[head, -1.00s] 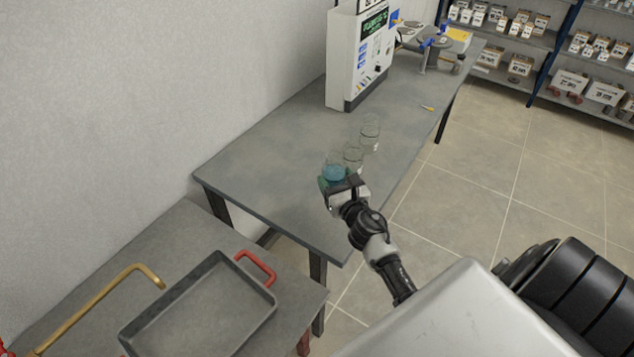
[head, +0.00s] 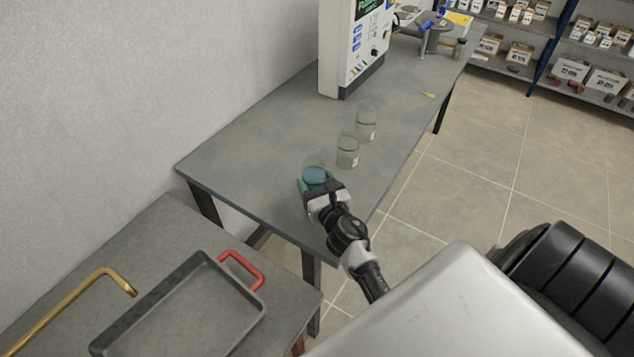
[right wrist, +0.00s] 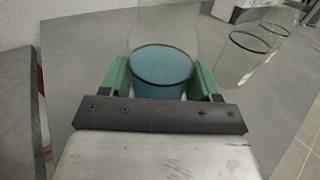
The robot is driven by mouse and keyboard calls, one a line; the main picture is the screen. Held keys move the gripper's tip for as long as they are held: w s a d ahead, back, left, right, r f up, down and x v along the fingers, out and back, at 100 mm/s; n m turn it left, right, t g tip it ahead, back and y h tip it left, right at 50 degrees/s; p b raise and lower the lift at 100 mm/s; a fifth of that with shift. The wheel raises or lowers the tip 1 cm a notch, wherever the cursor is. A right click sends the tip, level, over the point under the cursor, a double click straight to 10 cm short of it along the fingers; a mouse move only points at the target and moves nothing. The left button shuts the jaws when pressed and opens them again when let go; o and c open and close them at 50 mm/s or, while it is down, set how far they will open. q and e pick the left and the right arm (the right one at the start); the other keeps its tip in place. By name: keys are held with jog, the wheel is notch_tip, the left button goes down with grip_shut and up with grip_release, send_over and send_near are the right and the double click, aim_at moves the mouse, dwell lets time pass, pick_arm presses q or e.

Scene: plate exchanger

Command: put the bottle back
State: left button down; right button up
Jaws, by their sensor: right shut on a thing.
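The bottle (head: 314,175) is a clear glass vessel with blue liquid in it, over the near part of the grey table. My right gripper (head: 312,186) is shut on it. In the right wrist view the bottle (right wrist: 163,72) sits between the two green fingers of the gripper (right wrist: 161,80). I cannot tell whether its base touches the table. My left gripper is not in view.
Two empty clear glass vessels stand on the grey table (head: 260,135), one nearer (head: 347,153) and one farther (head: 366,124). A white machine (head: 342,60) stands behind them. A lower table in front holds a grey tray (head: 185,318) with a red handle. The table's left part is clear.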

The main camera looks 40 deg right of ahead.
jog(key=shift+f, duration=0.15)
jog(key=o, duration=0.9)
jog(key=shift+d+f, duration=0.1)
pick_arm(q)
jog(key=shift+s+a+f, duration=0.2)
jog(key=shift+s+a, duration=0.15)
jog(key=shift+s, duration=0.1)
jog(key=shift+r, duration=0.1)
pick_arm(e)
jog(key=shift+r, duration=0.2)
jog(key=shift+r+p, duration=0.25)
jog(key=shift+p, duration=0.1)
jog(key=s+b, duration=0.1)
jog(key=s, duration=0.2)
jog(key=s+a+b, duration=0.1)
jog(key=s, duration=0.3)
jog(key=s+a, duration=0.1)
jog(key=s, duration=0.2)
jog(key=shift+s+a+f+b, duration=0.1)
jog(key=shift+s+f+b, duration=0.2)
jog(key=shift+s+b, duration=0.1)
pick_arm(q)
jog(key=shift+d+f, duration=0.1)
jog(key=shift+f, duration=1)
pick_arm(e)
jog(key=shift+s+a+r, duration=0.1)
jog(key=shift+s+r, duration=0.05)
jog(key=shift+s, duration=0.3)
